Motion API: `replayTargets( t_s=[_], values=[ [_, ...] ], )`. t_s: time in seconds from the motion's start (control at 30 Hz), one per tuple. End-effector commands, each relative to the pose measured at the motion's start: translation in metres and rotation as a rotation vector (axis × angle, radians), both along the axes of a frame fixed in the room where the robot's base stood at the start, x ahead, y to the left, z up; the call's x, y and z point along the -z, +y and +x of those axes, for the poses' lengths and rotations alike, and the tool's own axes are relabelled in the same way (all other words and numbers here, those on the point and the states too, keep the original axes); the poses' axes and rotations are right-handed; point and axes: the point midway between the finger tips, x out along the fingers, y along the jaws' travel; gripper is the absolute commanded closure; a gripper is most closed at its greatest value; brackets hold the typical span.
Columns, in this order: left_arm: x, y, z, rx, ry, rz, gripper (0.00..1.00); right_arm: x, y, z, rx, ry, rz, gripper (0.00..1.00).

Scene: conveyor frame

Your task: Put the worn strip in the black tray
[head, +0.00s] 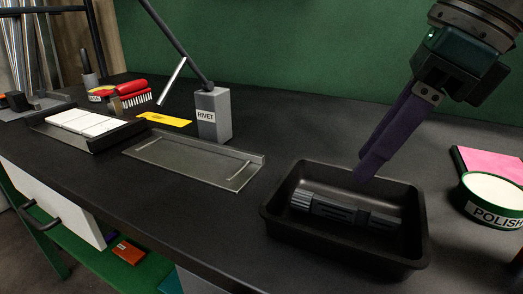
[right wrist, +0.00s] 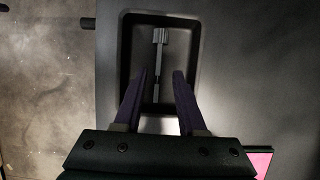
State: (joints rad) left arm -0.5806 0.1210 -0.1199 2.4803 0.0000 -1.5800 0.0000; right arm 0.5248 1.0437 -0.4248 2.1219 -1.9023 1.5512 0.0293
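The black tray (head: 420,215) stands at the front right of the bench; it also shows in the right wrist view (right wrist: 191,28). In it lies a long grey-and-black ribbed piece (head: 345,212), probably the worn strip, with its lighter, wider end to the left. In the right wrist view it (right wrist: 160,45) runs away from me along the tray. My right gripper (head: 362,178) has purple fingers and hangs over the tray. The right wrist view shows its fingers (right wrist: 160,75) apart, with nothing held between them. My left gripper is not in view.
A grey shallow plate (head: 190,163) with two bars lies left of the tray. A RIVET block (head: 213,115) with a lever stands behind it. A dark holder with white pads (head: 85,121) is far left. A green POLISH tin (head: 490,192) and pink pad (head: 490,162) are right.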

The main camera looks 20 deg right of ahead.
Motion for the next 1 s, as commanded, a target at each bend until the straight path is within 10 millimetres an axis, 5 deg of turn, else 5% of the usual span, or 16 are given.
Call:
replayTargets(
  t_s=[0.3, 0.83, 1.0],
  values=[
    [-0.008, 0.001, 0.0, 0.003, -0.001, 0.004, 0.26, -0.042, -0.011, -0.013, 0.0, -0.001, 0.0, 0.6],
    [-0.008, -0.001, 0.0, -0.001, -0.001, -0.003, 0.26, -0.044, -0.011, -0.014, -0.001, 0.0, 0.003, 0.6],
    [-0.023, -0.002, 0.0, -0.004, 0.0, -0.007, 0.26, -0.058, 0.026, -0.016, -0.051, -0.007, 0.151, 0.6]
  ],
)
